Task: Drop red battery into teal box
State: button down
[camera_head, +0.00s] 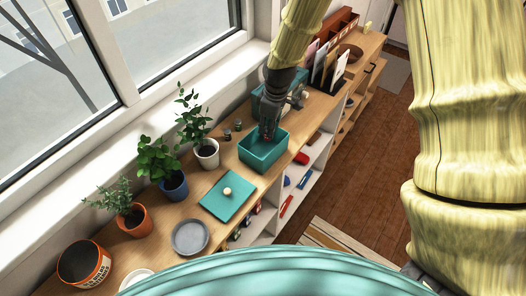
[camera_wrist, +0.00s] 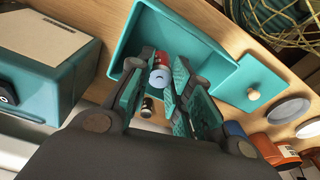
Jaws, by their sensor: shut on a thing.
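The open teal box (camera_head: 264,158) stands on the wooden counter, near its front edge. It also shows behind the fingers in the wrist view (camera_wrist: 205,43). My gripper (camera_head: 268,132) points down at the box opening, with its tips at about rim level. In the wrist view, my gripper (camera_wrist: 160,77) is shut on the red battery (camera_wrist: 161,60), whose pale end faces the camera. A bit of the red battery (camera_head: 267,138) shows at the fingertips in the head view. Its exact height over the box floor is hard to tell.
The teal lid (camera_head: 222,200) with a round knob lies left of the box, near a grey dish (camera_head: 190,237). Potted plants (camera_head: 207,152) and two small dark jars (camera_head: 227,133) stand toward the window. Another teal container (camera_wrist: 45,80) and a card rack (camera_head: 330,68) stand beyond the box.

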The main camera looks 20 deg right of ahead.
jog(key=shift+w+f, duration=0.35)
jog(key=shift+w, duration=0.1)
jog(key=shift+s+d+r, duration=0.1)
jog(key=shift+s+r, duration=0.1)
jog(key=shift+s, duration=0.05)
jog(key=c, duration=1.2)
grip_release()
jog(key=shift+s+r, duration=0.55)
jog(key=shift+s, duration=0.3)
jog(key=shift+c, duration=0.2)
jog(key=shift+w+f, duration=0.6)
jog(key=shift+w, duration=0.2)
jog(key=shift+s+r, duration=0.15)
jog(key=shift+r, duration=0.05)
notch_tip(320, 180, up, 12)
jog(key=shift+s+d+f, duration=0.25)
jog(key=shift+s+d, duration=0.1)
jog(key=shift+d, duration=0.1)
